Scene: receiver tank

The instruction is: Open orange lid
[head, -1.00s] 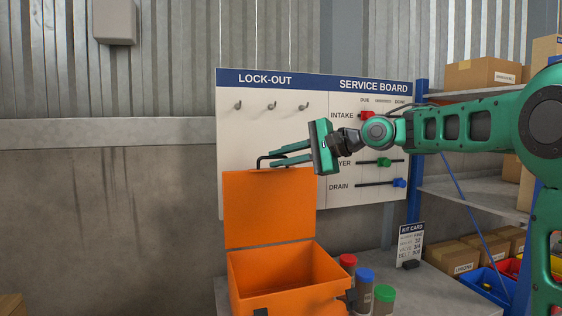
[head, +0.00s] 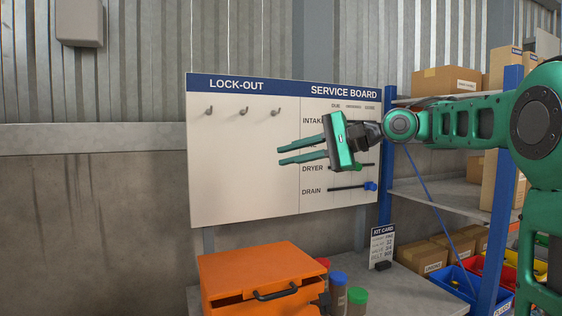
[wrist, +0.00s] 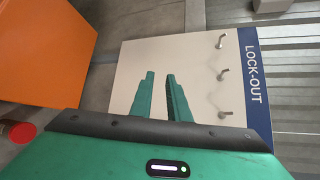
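The orange lid (head: 260,264) lies low over the orange box (head: 290,303) on the bench, in the lower middle of the head view. Its black handle (head: 276,291) is at the front edge, and a dark gap shows beneath that edge. The lid looks almost down, slightly ajar. My gripper (head: 280,156) is well above the box, in front of the service board, pointing left. Its two fingers are apart with nothing between them, as the wrist view also shows (wrist: 160,75). An orange surface (wrist: 45,50) fills the wrist view's upper left; the handle is not visible there.
Jars with red, blue (head: 338,278) and green caps (head: 357,296) stand just right of the box. A kit card (head: 382,247) stands behind them. The service board (head: 240,165) with hooks and sliders is behind my gripper. Shelves with cartons (head: 445,80) are at right.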

